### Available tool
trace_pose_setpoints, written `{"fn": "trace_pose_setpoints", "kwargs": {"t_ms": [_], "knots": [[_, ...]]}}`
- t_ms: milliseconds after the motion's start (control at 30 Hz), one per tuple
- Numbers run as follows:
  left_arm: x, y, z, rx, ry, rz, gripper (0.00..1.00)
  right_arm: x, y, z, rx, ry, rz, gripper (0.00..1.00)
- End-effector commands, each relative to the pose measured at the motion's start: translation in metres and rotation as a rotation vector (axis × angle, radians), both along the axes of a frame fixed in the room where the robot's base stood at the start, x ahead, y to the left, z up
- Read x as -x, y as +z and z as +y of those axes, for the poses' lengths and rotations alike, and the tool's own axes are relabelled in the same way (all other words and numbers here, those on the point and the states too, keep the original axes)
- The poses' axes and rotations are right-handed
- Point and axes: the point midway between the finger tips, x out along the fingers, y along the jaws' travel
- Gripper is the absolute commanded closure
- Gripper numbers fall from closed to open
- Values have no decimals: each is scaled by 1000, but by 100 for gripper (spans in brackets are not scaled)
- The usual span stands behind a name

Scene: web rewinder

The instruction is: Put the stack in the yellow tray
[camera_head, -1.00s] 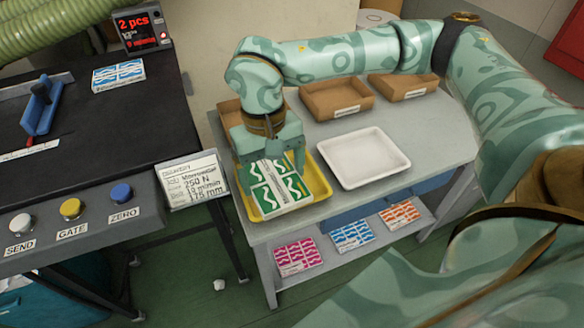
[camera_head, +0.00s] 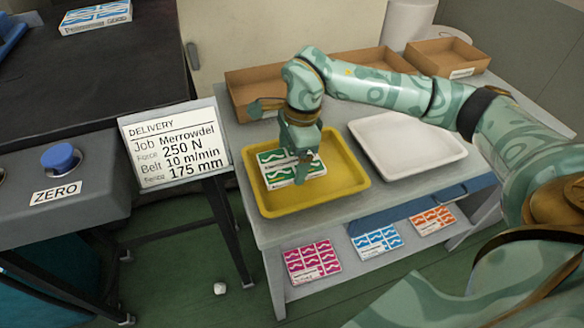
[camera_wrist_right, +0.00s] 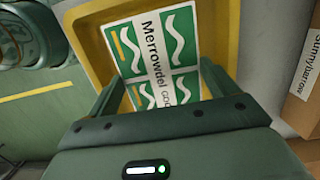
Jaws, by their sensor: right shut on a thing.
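The stack (camera_head: 272,174) is a flat pile of green-and-white printed pieces with wavy marks. In the right wrist view the stack (camera_wrist_right: 160,50) reads "Merrowdel". My right gripper (camera_head: 304,165) is shut on it, with one finger at each side. The stack is within the rim of the yellow tray (camera_head: 347,181), toward its back left. I cannot tell whether it touches the tray floor. The tray also shows around it in the right wrist view (camera_wrist_right: 88,42). My left gripper is out of view.
An empty white tray (camera_head: 410,145) stands right of the yellow one. Cardboard boxes (camera_head: 445,58) line the back of the table. Pink (camera_head: 312,260), blue (camera_head: 377,242) and orange (camera_head: 433,220) packs lie on the lower shelf. A delivery sign (camera_head: 175,145) stands at the left.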

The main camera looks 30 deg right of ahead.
Motion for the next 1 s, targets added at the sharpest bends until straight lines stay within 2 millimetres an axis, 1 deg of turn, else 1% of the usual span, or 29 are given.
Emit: {"fn": "trace_pose_setpoints", "kwargs": {"t_ms": [100,200,433,567,600,633,867,933,1000], "knots": [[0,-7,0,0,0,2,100,1,-20,0,0,1,6,42],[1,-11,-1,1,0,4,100,1,-34,0,0,1,4,42],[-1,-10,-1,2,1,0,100,0,-33,0,0,2,0,42],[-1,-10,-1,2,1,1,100,1,-37,0,1,2,2,42],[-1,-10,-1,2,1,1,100,1,-37,0,1,2,2,6],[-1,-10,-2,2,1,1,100,1,-37,0,1,2,2,0],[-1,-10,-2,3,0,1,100,1,-36,0,1,2,2,0],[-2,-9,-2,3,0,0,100,0,-31,0,0,2,0,0],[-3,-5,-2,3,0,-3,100,1,-21,-1,0,2,-1,0]]}}
